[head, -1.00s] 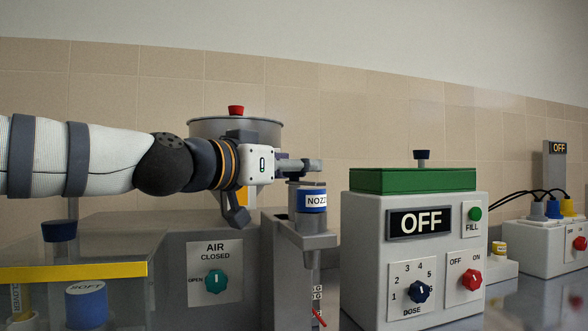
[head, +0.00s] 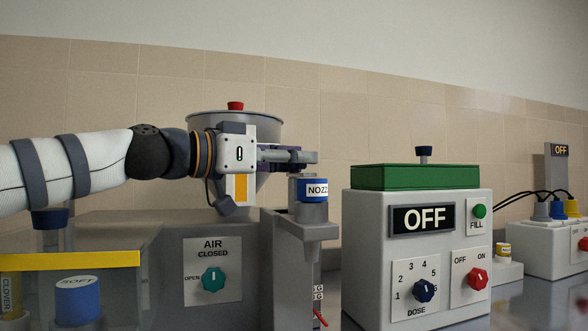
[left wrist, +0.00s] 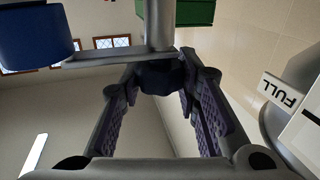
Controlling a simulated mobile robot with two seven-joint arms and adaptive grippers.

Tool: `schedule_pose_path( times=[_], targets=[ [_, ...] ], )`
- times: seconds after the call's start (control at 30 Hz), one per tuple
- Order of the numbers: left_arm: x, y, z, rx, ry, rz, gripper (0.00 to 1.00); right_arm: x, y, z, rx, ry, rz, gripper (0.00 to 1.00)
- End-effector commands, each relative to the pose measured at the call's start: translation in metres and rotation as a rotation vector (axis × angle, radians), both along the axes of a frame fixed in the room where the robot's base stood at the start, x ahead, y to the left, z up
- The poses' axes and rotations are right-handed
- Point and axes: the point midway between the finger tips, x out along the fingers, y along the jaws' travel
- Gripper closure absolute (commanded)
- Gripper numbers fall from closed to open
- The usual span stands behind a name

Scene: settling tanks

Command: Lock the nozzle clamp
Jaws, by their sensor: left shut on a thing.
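The nozzle (head: 312,211) is a grey cylinder with a blue band and a partly cut-off "NOZZ" label. It stands upright at the centre. My left gripper (head: 292,157) is beside and just above its top, coming from the left. In the left wrist view, the left gripper (left wrist: 160,80) is shut on a dark knob (left wrist: 160,75) between its purple-padded fingers. A grey clamp bar (left wrist: 105,58) runs past the knob, with a blue cylinder (left wrist: 35,40) at the left. In the head view the knob is hidden. My right gripper is not in view.
A grey hopper with a red knob (head: 236,105) stands behind my gripper. The control box (head: 372,270) reads OFF, right of the nozzle. The teal AIR dial (head: 213,279) is at lower left. A clear yellow-edged cover (head: 70,260) is at front left.

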Motion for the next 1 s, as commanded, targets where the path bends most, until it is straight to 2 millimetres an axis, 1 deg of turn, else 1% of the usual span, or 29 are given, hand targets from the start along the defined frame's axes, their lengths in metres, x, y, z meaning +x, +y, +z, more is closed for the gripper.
schedule_pose_path(
  times=[0.13,0.4,0.43,0.47,0.5,0.77,0.83,0.93,1.0],
  targets=[
    [-0.001,0.000,0.001,0.001,-0.001,-0.052,0.98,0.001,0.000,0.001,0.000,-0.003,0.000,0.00],
    [-0.001,0.000,0.001,0.001,-0.002,-0.057,0.98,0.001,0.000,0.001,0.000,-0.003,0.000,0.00],
    [-0.001,0.000,0.001,0.001,-0.002,-0.057,0.66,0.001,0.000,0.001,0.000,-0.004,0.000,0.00],
    [-0.001,0.000,0.001,0.001,-0.002,-0.057,0.59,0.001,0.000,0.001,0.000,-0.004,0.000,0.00],
    [-0.001,0.000,0.001,0.002,-0.001,-0.056,0.50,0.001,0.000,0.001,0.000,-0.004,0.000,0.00],
    [-0.001,0.000,0.001,0.002,-0.001,-0.055,0.49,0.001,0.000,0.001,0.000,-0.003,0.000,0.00],
    [-0.002,0.003,0.001,0.001,-0.002,-0.054,0.49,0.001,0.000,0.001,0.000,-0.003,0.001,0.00],
    [-0.009,0.017,0.002,0.001,-0.003,-0.053,0.49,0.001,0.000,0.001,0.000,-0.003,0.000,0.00],
    [-0.019,0.033,0.002,-0.001,-0.003,-0.053,0.49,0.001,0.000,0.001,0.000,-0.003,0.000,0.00]
  ],
)
